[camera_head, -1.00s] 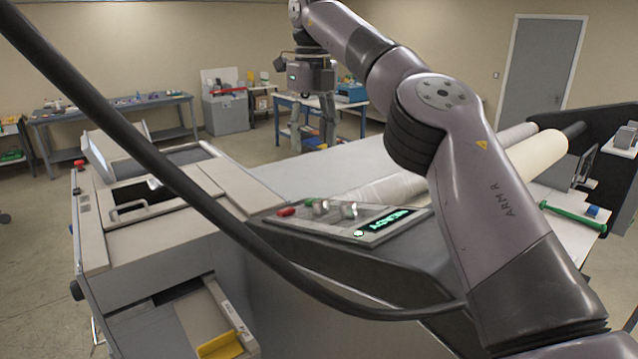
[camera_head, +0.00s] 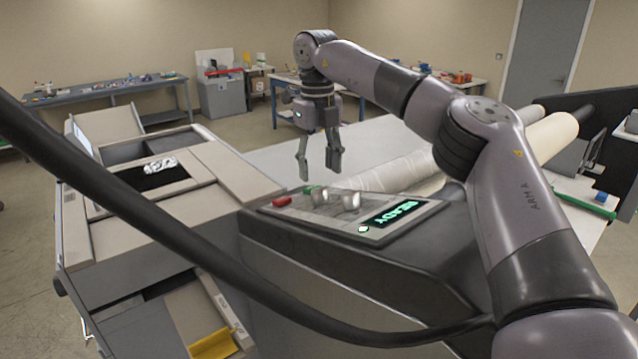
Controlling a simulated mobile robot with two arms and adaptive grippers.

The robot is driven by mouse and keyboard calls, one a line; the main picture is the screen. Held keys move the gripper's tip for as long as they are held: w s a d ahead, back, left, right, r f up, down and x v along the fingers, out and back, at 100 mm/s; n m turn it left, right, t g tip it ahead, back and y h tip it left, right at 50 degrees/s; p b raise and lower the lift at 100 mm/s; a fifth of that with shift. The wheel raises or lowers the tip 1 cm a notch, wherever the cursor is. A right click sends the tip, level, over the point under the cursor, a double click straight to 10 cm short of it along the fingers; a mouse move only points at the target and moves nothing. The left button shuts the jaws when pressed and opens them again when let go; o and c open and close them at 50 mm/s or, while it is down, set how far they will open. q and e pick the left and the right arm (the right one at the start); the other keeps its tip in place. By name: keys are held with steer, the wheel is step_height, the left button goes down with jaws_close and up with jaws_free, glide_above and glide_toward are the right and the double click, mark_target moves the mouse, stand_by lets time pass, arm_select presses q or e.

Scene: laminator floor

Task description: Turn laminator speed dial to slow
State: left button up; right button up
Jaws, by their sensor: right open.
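The laminator's control panel (camera_head: 340,228) sits on a dark grey housing in the middle of the head view. It carries two silvery knobs, a left one (camera_head: 319,196) and a right one (camera_head: 350,201), a red button (camera_head: 281,201), a green button (camera_head: 310,190) and a green READY display (camera_head: 396,213). I cannot read the dial markings or tell which knob sets speed. My right gripper (camera_head: 319,171) points down, open and empty, above and just behind the knobs, apart from them. My left gripper is not in view.
Film rolls (camera_head: 400,172) lie behind the panel, under and beside my right arm. A beige machine (camera_head: 165,200) with an open bay stands at left. A black cable crosses the foreground. Workbenches (camera_head: 105,92) line the back wall.

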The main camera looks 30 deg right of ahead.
mark_target(319, 189)
steer(key=shift+s+a+f+p, duration=0.1)
steer(key=shift+s+f+p, duration=0.1)
steer(key=shift+f, duration=0.45)
steer(key=shift+s+a+f+p, duration=0.1)
steer(key=shift+f+p, duration=0.1)
steer(key=shift+f, duration=0.4)
step_height(319, 189, down, 2)
steer(key=shift+w+f, duration=0.1)
steer(key=c, duration=1.1)
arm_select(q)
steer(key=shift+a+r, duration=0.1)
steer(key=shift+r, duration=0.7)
arm_select(e)
steer(key=shift+c, duration=0.2)
